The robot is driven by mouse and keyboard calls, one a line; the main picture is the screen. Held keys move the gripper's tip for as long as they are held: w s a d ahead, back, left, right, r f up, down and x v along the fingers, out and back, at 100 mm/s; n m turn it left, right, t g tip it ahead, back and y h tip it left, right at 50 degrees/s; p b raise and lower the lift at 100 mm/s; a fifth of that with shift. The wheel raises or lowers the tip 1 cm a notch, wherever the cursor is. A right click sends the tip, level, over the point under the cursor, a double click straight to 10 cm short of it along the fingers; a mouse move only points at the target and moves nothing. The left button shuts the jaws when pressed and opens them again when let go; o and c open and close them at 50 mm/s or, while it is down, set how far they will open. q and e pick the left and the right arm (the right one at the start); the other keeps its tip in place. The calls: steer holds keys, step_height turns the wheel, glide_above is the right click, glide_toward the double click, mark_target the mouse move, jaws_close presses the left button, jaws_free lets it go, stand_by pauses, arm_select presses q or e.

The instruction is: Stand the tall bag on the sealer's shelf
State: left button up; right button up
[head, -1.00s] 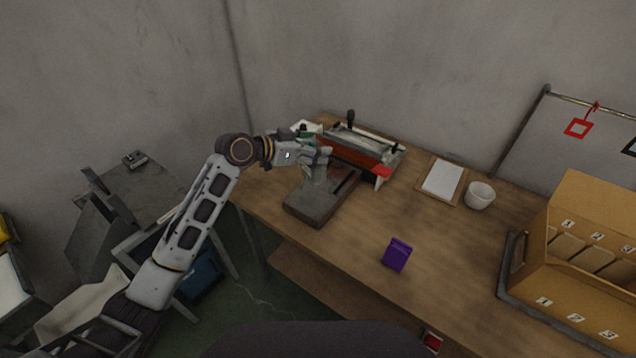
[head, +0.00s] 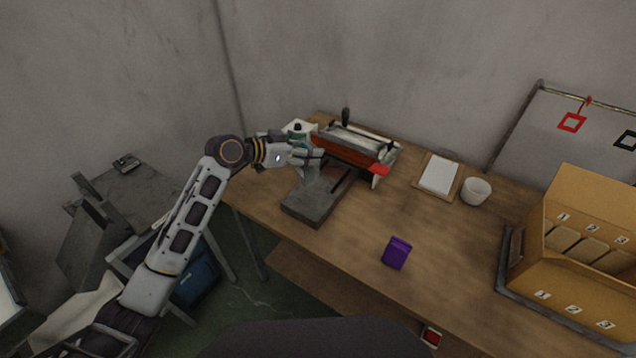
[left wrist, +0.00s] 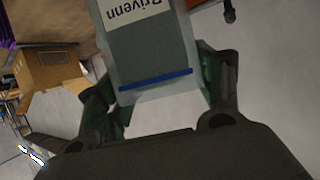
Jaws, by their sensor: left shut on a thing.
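My left gripper (head: 312,155) is shut on the tall bag, above the back of the sealer's shelf. In the left wrist view the gripper (left wrist: 155,82) has a finger on each side of the grey bag (left wrist: 150,50), which shows a pale "Brivenn" label and a blue stripe. The bag is hard to pick out in the head view, and I cannot tell whether its base touches the shelf. The shelf (head: 308,207) is a dark grey plate in front of the red and grey sealer (head: 358,145). My right gripper is not in view.
A clipboard (head: 438,174), a white cup (head: 475,190) and a numbered cardboard box (head: 585,235) are to the right. The table around the packet is clear.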

mark_target(300, 176)
arm_select(q)
step_height(300, 176, down, 5)
steer(key=shift+r, duration=0.1)
steer(key=shift+f+p, duration=0.3)
steer(key=shift+f, duration=0.3)
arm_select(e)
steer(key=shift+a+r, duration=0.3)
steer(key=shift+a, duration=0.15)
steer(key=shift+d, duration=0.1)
arm_select(q)
steer(key=shift+f, duration=1.9)
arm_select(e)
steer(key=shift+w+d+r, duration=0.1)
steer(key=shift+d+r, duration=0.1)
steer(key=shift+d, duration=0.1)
arm_select(q)
steer(key=shift+f, duration=0.15)
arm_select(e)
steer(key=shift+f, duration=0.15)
